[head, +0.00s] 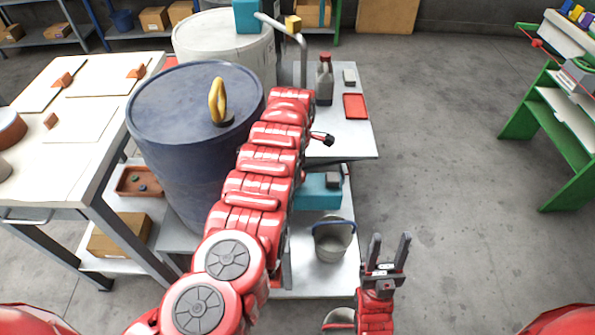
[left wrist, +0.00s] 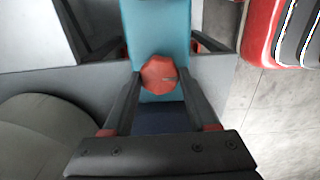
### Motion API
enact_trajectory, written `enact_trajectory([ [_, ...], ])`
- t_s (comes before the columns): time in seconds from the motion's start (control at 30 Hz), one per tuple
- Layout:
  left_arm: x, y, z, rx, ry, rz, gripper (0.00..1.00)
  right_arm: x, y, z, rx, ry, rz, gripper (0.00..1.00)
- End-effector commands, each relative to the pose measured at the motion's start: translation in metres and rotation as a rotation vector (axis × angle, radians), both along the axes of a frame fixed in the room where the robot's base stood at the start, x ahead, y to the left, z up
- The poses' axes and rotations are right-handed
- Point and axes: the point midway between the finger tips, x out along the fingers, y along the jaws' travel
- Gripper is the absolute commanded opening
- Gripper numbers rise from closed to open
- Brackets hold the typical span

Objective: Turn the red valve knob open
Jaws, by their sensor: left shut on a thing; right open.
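The red valve knob (left wrist: 158,74) is a faceted red disc in front of a teal body (left wrist: 158,25) in the left wrist view. My left gripper (left wrist: 159,80) has one dark finger on each side of the knob and is shut on it. In the head view my left arm hides the knob and most of that gripper; a teal part (head: 318,192) shows just right of the arm. My right gripper (head: 386,262) is open and empty, fingers up, low in the head view, over the floor right of the lower shelf.
A dark blue drum (head: 180,150) with a yellow handle (head: 217,100) stands left of my left arm. A grey bucket (head: 333,242) is on the lower shelf.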

Motion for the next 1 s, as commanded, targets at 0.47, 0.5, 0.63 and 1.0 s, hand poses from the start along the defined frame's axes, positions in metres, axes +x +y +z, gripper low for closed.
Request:
enact_trajectory([
  [0.47,0.000,0.000,0.000,-0.001,-0.001,0.000,0.89,0.000,0.000,0.000,0.000,0.000,0.000,0.48],
  [0.5,0.000,0.000,0.000,-0.001,-0.001,0.000,0.89,0.000,0.000,0.000,0.000,0.000,0.000,0.48],
  [0.63,0.000,-0.001,0.003,-0.001,-0.002,-0.001,0.89,0.000,0.000,0.001,0.000,0.000,0.000,0.48],
  [1.0,0.001,-0.002,0.077,-0.005,-0.004,-0.001,0.89,0.000,0.000,0.009,0.000,0.000,0.000,0.48],
])
